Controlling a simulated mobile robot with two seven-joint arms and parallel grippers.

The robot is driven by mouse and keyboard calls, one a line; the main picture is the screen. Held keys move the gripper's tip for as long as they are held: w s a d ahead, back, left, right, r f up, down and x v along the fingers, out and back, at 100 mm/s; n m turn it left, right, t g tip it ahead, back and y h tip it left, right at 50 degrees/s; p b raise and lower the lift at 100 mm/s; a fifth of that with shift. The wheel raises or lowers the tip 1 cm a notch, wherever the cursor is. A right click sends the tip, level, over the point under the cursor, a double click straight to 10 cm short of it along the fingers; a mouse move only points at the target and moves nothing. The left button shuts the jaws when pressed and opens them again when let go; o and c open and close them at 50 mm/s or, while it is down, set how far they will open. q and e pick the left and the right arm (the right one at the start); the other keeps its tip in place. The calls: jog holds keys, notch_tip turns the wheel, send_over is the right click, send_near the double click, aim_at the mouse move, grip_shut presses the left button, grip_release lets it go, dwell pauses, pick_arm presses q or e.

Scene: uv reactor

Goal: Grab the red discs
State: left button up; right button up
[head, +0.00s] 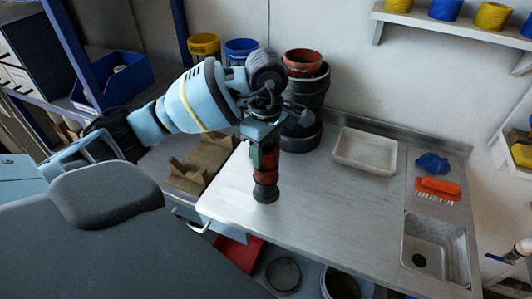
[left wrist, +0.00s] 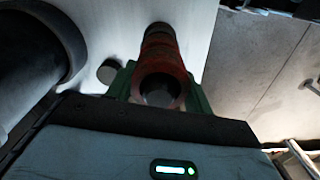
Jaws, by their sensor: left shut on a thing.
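A stack of red discs (head: 266,167) with a dark foot stands on the metal worktop (head: 330,215) near its left front. My left gripper (head: 264,150) reaches down from above, shut around the upper part of the red stack. In the left wrist view the red discs (left wrist: 160,80) form a column with a dark hollow centre, between the green fingers of my left gripper (left wrist: 158,92). The fingers hide part of the column's sides. I cannot count the discs. My right gripper is not in view.
Black stacked containers (head: 310,100) with a reddish pot (head: 303,62) on top stand close behind my left gripper. A pale tray (head: 365,151), an orange brush (head: 438,187) and a sink (head: 435,245) lie to the right. The worktop's middle is clear.

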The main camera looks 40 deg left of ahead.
pick_arm(q)
notch_tip(320, 180, up, 9)
jog(key=shift+f+p, duration=0.15)
jog(key=shift+p, duration=0.2)
